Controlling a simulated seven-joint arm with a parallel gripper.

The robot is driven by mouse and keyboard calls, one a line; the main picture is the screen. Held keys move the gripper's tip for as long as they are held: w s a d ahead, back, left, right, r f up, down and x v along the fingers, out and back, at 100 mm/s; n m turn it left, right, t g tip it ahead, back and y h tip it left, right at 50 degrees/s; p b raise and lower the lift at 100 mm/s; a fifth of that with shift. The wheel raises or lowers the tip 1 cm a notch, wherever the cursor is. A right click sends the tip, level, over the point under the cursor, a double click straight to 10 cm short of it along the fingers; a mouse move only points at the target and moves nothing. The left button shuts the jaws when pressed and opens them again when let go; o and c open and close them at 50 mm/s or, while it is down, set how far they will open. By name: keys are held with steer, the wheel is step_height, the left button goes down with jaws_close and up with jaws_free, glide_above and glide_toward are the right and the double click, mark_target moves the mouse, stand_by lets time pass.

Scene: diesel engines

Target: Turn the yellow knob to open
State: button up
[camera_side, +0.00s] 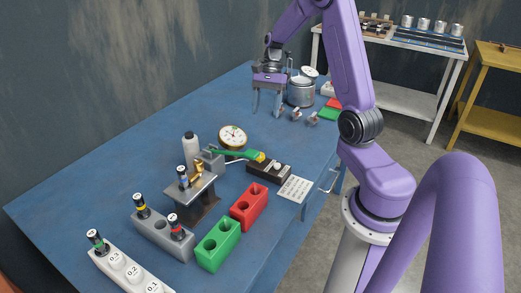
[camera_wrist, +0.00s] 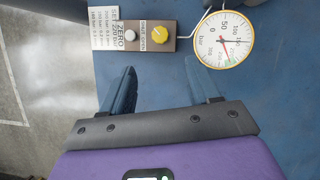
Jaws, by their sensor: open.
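The yellow knob (camera_wrist: 159,35) sits on a small dark control box (camera_wrist: 146,46) beside a smaller white knob (camera_wrist: 129,35). In the side view, a yellow spot that looks like the knob (camera_side: 261,157) shows at the box's far end, by a green lever handle. My gripper (camera_side: 267,113) is above the blue table, farther back than the box, with fingers pointing down. In the wrist view, my gripper (camera_wrist: 162,68) is open and empty, its fingers apart from the knob.
A round gauge (camera_side: 232,137) stands near the box, its red needle visible in the wrist view (camera_wrist: 225,40). A printed card (camera_side: 295,189) lies beside the box. Red (camera_side: 249,208) and green (camera_side: 218,244) blocks stand in front. Metal pots (camera_side: 300,92) stand near my gripper.

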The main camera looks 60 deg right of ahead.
steer(key=x, duration=1.4)
steer(key=shift+d, duration=0.1)
steer(key=c, duration=1)
